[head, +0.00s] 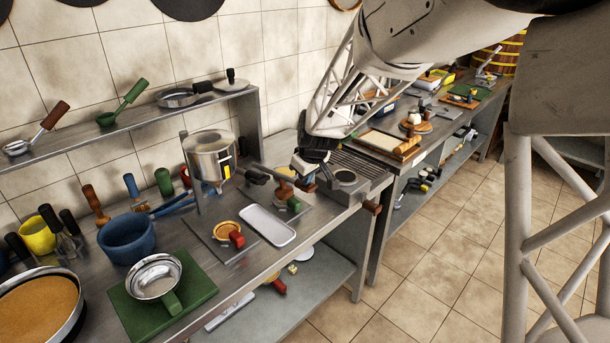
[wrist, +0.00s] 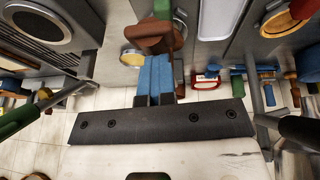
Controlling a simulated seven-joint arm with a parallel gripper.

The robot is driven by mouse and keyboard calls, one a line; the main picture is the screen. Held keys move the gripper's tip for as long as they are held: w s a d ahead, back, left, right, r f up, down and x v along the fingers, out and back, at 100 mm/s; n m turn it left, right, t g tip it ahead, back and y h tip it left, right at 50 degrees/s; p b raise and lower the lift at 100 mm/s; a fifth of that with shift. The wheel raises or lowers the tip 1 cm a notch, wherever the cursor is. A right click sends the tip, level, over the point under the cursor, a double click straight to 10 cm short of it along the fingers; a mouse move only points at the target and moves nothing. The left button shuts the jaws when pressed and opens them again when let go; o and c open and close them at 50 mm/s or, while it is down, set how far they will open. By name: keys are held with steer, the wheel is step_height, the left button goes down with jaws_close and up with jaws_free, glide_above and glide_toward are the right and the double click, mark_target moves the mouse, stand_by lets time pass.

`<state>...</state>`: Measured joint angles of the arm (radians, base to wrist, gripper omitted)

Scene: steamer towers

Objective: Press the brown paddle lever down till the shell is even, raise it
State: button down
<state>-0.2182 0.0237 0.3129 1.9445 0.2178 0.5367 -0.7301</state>
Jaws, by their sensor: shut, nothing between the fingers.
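In the head view a brown end (head: 309,187) shows beside the gripper, partly hidden. I cannot make out the shell or whether it is even.
The steel pot (head: 212,158) stands left, with a dark handle (head: 257,176) nearby. A white tray (head: 268,226) and a red-handled round dish (head: 227,230) lie in front. A green handle (head: 294,204) is close below.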

mark_target(309, 186)
steer(key=f, duration=0.2)
steer(key=s+f, duration=0.1)
steer(key=shift+d+f+g, duration=0.3)
steer(key=shift+d, duration=0.05)
steer(key=shift+w, duration=0.15)
steer(key=shift+a+r, duration=0.15)
steer(key=shift+r, duration=0.8)
steer(key=s+d+r, duration=0.3)
steer(key=s+r, duration=0.2)
steer(key=r, duration=0.5)
steer(key=shift+s+d, duration=0.15)
steer(key=shift+d, duration=0.1)
steer(key=c, duration=1.2)
jaws_free()
steer(key=shift+f, duration=0.1)
steer(key=shift+c, duration=0.2)
steer(key=o, duration=0.4)
steer(key=shift+w+a+f, duration=0.2)
steer(key=shift+w+f, duration=0.1)
steer(key=shift+w, duration=0.3)
steer(key=w+f+g, duration=0.1)
steer(key=w+f, duration=0.1)
steer(key=w+a+f+g, duration=0.1)
steer(key=w+f+g, duration=0.1)
steer(key=w+a+f+g, duration=0.1)
steer(key=w+f, duration=0.2)
steer(key=shift+a, duration=0.1)
